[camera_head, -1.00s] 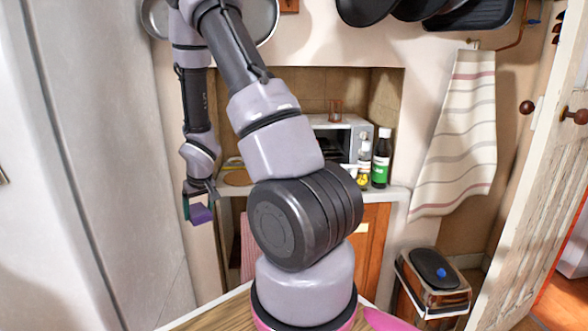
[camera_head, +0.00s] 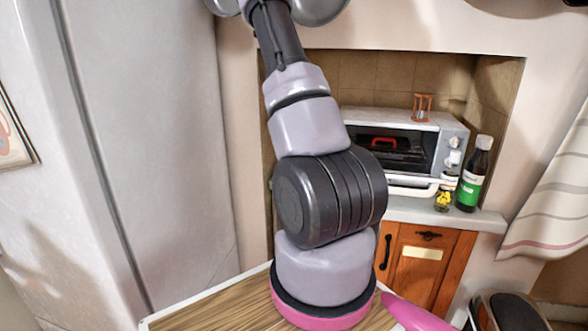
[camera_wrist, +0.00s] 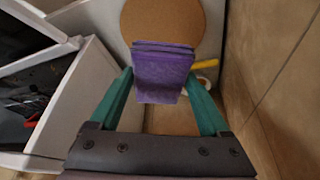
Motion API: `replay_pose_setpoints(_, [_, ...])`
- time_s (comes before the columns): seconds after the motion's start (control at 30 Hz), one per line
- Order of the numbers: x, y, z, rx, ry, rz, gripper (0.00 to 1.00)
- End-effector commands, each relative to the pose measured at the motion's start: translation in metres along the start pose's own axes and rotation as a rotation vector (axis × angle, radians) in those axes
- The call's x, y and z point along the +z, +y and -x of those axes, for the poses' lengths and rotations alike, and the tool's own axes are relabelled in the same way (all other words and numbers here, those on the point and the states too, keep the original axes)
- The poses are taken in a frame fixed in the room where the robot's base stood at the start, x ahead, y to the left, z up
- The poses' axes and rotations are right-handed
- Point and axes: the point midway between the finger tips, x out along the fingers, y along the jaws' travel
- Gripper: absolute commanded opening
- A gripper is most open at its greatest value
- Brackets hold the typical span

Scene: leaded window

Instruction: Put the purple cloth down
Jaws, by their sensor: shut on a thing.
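In the wrist view my gripper (camera_wrist: 161,80) is shut on the purple cloth (camera_wrist: 162,66), a small folded block with layered edges between the two green fingers. The cloth is held beyond the wrist, over a light surface with a round brown cork-like mat (camera_wrist: 172,20). The gap below the cloth cannot be told. In the head view my arm hides or cuts off the gripper, the cloth and the mat.
An open toaster oven (camera_head: 447,148) stands on the counter (camera_head: 430,213) in a tiled niche; its front edge is close left of my gripper in the wrist view. Bottles (camera_head: 474,178) stand right of it. A tiled wall (camera_wrist: 270,70) is close on the right.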

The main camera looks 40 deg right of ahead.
Motion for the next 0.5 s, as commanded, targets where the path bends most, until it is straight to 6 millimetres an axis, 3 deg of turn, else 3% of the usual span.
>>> replay_pose_setpoints(0.3, [0.016, 0.004, -0.048, 0.010, -0.002, -0.016, 0.18])
replay_pose_setpoints(0.5, [0.022, 0.003, -0.062, 0.009, -0.001, -0.015, 0.18])
